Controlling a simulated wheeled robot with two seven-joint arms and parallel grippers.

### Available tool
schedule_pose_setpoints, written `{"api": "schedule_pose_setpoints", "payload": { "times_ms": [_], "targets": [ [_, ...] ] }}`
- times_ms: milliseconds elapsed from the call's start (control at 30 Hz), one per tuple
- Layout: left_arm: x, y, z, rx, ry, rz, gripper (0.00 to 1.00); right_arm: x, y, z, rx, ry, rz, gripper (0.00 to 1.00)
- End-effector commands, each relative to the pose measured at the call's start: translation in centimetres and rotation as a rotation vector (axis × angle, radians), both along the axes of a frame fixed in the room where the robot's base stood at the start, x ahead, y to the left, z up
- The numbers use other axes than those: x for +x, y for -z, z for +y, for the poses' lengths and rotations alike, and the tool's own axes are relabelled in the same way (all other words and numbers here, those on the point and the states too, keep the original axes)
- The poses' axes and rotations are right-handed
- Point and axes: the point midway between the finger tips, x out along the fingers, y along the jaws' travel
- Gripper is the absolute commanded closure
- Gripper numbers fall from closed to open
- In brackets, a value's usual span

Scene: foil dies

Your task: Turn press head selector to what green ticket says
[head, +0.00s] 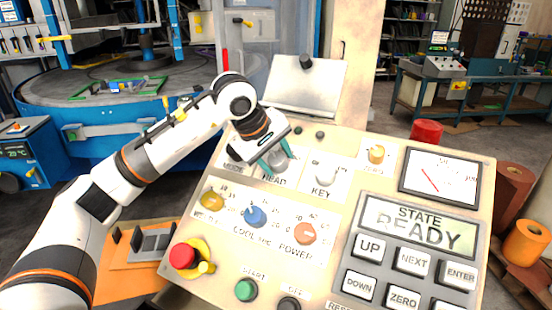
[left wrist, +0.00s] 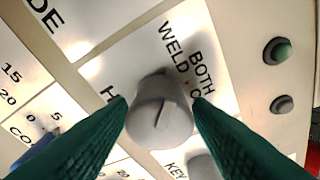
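The grey HEAD selector knob (head: 281,160) is on the sloping panel, left of the KEY knob. My left gripper (head: 275,159) reaches down over it. In the left wrist view the knob (left wrist: 160,112) lies between the two teal fingers (left wrist: 160,100), which meet its sides with no clear gap. Printed words WELD and BOTH stand beyond the knob; more lettering is partly hidden behind a finger. The knob's slanted pointer line shows, but I cannot tell exactly which word it meets. I cannot make out a green ticket in either view. My right gripper is out of view.
The KEY knob (head: 326,173) stands close on the right. COOLING (head: 255,216) and POWER (head: 304,234) knobs are nearer, with a red mushroom button (head: 183,256) at front left. The display (head: 420,227) reads READY. A grey plate (head: 306,84) rises behind the panel.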

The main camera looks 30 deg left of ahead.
Motion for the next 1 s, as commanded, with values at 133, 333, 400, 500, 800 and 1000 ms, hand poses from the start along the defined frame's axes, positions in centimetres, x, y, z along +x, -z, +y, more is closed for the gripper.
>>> {"api": "schedule_pose_setpoints", "payload": {
  "times_ms": [133,333,400,500,800,1000],
  "targets": [
    [0.0,0.0,0.0,0.0,0.001,0.001,0.43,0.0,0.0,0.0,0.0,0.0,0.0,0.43],
    [0.0,0.0,0.0,0.001,0.002,0.001,0.43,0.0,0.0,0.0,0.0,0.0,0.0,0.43],
    [-0.2,-0.3,0.0,0.001,0.003,0.0,0.43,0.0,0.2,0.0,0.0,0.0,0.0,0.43],
    [-0.7,-1.3,0.2,0.001,0.004,-0.002,0.43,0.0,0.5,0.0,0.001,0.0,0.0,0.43],
    [-3.8,-6.7,1.3,0.0,0.001,-0.006,0.43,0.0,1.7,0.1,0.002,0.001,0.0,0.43],
    [-5.3,-9.3,1.7,0.001,0.001,-0.002,0.43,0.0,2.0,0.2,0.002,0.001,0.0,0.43]
  ]
}}
